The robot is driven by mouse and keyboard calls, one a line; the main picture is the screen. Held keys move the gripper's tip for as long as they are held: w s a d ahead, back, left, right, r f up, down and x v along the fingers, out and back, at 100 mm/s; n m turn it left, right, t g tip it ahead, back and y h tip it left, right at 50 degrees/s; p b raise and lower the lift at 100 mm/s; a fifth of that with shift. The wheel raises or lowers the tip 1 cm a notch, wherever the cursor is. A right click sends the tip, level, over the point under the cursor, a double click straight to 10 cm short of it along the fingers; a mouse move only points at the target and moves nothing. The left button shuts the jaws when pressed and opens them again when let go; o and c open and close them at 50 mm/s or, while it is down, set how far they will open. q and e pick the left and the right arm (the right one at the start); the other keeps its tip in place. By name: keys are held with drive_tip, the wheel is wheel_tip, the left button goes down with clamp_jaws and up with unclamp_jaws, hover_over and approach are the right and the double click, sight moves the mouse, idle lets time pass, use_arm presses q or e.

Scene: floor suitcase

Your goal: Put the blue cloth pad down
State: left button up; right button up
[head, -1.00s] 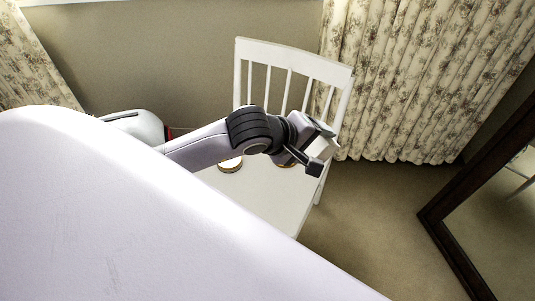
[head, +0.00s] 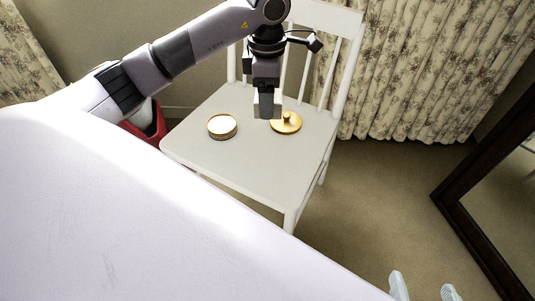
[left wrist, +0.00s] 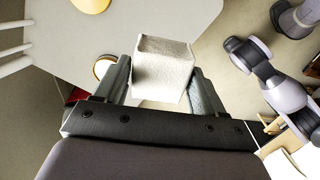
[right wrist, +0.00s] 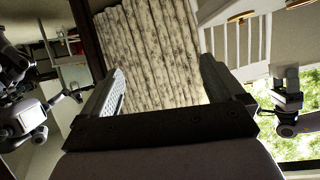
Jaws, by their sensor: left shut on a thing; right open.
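My left gripper (head: 267,90) points down over the white chair's seat and is shut on a pale, whitish block-like thing (head: 267,105). In the left wrist view this block (left wrist: 163,68) sits between the two fingers (left wrist: 163,85) and looks cream with a cloth-like texture. No blue pad is visible. From the head view I cannot tell exactly how high the block is above the seat. My right gripper (head: 425,290) is open and empty at the bottom right; in the right wrist view its fingers (right wrist: 160,75) are apart with nothing between them.
The white chair (head: 240,165) has a round tin with pale contents (head: 222,127) on the left of its seat and a gold knobbed lid (head: 286,124) near the block. The front of the seat is bare. Floral curtains (head: 410,80) hang behind; a dark-framed mirror (head: 470,230) stands right.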

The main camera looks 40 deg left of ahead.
use_arm(q)
drive_tip(key=b, duration=0.5)
hover_over(268, 164)
wheel_tip(268, 164, down, 19)
drive_tip(key=shift+r, duration=0.2)
drive_tip(key=shift+f, duration=0.5)
use_arm(e)
drive_tip(key=shift+w+a+f+m+y, duration=0.1)
drive_tip(key=shift+w+a+f+y, duration=0.1)
drive_tip(key=shift+a+y, duration=0.35)
drive_tip(key=shift+w+a+f+m+y, duration=0.15)
drive_tip(key=shift+a+y, duration=0.15)
drive_tip(key=shift+a, duration=0.35)
drive_tip(key=shift+w+a+f+m+y, duration=0.1)
drive_tip(key=shift+w+a+f+y, duration=0.1)
drive_tip(key=shift+a+y, duration=0.35)
use_arm(q)
drive_tip(key=shift+a, duration=0.1)
drive_tip(key=o, duration=1)
use_arm(e)
drive_tip(key=shift+a, duration=0.1)
use_arm(q)
drive_tip(key=shift+f+b, duration=0.1)
drive_tip(key=shift+b, duration=0.25)
use_arm(e)
drive_tip(key=shift+f, duration=0.1)
